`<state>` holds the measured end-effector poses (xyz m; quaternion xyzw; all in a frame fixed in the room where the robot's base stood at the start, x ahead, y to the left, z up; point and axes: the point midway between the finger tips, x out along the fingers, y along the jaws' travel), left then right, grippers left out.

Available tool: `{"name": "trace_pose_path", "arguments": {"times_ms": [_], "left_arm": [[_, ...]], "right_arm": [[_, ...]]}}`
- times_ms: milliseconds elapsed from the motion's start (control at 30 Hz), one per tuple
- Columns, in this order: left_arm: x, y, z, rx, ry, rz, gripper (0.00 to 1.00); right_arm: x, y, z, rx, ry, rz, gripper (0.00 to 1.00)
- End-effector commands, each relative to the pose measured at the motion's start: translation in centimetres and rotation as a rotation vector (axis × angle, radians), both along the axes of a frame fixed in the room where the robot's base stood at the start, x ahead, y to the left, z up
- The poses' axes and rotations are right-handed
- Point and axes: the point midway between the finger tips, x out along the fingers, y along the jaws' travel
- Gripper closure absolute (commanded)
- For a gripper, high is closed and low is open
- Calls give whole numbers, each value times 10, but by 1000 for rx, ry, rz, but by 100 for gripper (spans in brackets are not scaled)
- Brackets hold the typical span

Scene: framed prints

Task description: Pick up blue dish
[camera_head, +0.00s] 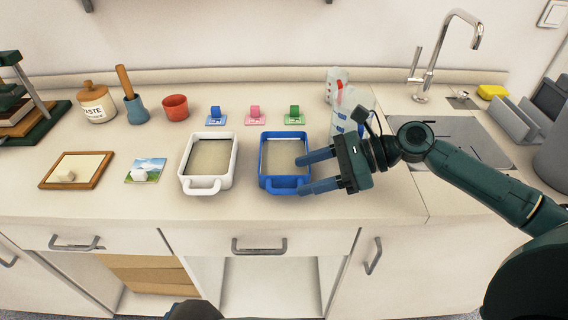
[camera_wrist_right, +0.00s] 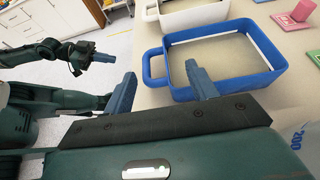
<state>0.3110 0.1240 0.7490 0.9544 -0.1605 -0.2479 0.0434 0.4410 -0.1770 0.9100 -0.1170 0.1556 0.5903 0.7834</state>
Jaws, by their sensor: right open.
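The blue dish (camera_head: 264,172) is a rectangular tray with a front handle, standing upright on the counter, with a beige inside. My right gripper (camera_head: 304,172) is open and empty at the dish's right side. Its far fingertip overlaps the dish's right wall, and its near fingertip is by the front right corner. In the right wrist view the dish (camera_wrist_right: 262,84) is beyond the open fingers (camera_wrist_right: 163,88), one finger in front of its wall. Contact cannot be told. My left gripper (camera_wrist_right: 92,57) shows small in the wrist view; its jaws are unclear.
A white dish (camera_head: 184,170) stands left of the blue one. Clear containers (camera_head: 352,112) stand behind the gripper, near the sink (camera_head: 450,135). A framed board (camera_head: 90,172) and a picture card (camera_head: 146,170) lie left.

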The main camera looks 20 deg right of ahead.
Motion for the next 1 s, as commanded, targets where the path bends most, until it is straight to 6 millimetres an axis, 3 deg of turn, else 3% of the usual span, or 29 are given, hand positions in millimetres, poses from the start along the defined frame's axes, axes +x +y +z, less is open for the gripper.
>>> {"name": "trace_pose_path", "arguments": {"times_ms": [400, 700, 1000], "left_arm": [[0, 0, 1, 3, -1, -1, 100], [0, 1, 1, 3, -1, 0, 100], [0, 0, 0, 3, 0, -1, 100]], "right_arm": [[8, 45, -18, 1, 1, 0, 43], [9, 49, -21, -1, 0, -2, 43], [9, 49, -21, -1, 0, -2, 66]]}}
